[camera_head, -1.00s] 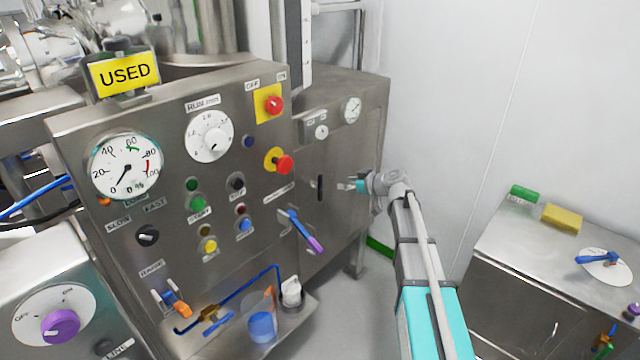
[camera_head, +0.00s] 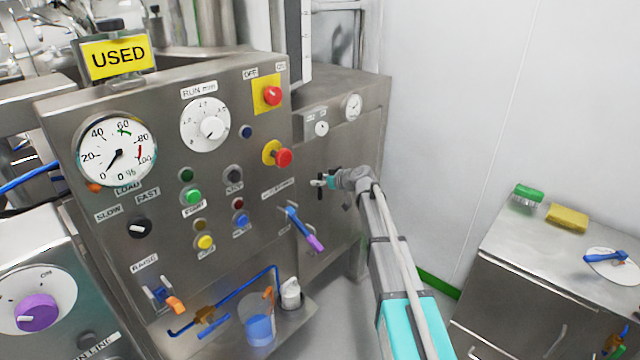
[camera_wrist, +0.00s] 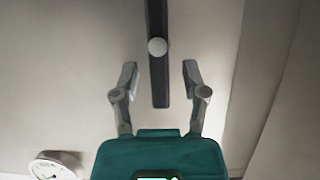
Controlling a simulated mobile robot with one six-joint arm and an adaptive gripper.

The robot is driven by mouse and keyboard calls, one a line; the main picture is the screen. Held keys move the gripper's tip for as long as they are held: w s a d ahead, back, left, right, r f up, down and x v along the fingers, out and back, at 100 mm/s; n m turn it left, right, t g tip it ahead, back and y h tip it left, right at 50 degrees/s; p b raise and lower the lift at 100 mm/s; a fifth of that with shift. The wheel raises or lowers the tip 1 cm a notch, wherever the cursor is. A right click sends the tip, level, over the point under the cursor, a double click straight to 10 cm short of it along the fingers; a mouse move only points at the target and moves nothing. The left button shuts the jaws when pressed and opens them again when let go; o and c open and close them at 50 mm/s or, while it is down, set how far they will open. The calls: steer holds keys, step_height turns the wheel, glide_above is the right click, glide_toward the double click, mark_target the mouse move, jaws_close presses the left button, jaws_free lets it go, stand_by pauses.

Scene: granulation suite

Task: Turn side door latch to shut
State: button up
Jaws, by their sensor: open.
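The side door latch (camera_wrist: 158,82) is a dark upright bar with a round pale knob near its middle, on a grey metal door. In the wrist view its lower end lies between my two fingers as seen, with a gap on each side. My gripper (camera_wrist: 160,77) is open and empty. In the head view my gripper (camera_head: 322,182) is in front of the side door (camera_head: 335,150) and mostly hides the latch. I cannot tell how far the fingertips are from the door's surface.
Left of my gripper stands a control panel (camera_head: 165,240) with a purple-tipped lever (camera_head: 305,230) and a red stop button (camera_head: 283,157). Small gauges (camera_head: 352,107) sit above the door. A steel cabinet (camera_head: 510,270) stands at the right, with clear floor between.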

steer(key=shift+a, duration=0.1)
jaws_close()
stand_by(0.3)
steer(key=shift+w, duration=0.15)
steer(key=m, duration=0.1)
steer(key=y, duration=0.1)
steer(key=m+g+b, duration=0.1)
steer(key=shift+w+d+f+m, duration=0.25)
steer(key=shift+w+d+m, duration=0.05)
steer(key=shift+w+d, duration=0.1)
steer(key=shift+w+d+f+m+g+y+b, duration=0.2)
steer(key=shift+f+m+g+y+b, duration=0.2)
steer(key=shift+m+y+b, duration=0.95)
steer(key=shift+w+d+f+m+g+y+b, duration=0.2)
steer(key=shift+f+m+y+b, duration=0.35)
steer(key=shift+m+b, duration=1.4)
steer(key=shift+w+d+f+m+g+y+b, duration=0.1)
steer(key=shift+d+f+m+g+y+b, duration=0.2)
steer(key=shift+m+y+b, duration=1.35)
steer(key=shift+a+m+h+p, duration=0.1)
steer(key=shift+m+h+p, duration=0.3)
steer(key=shift+m+h, duration=0.15)
jaws_free()
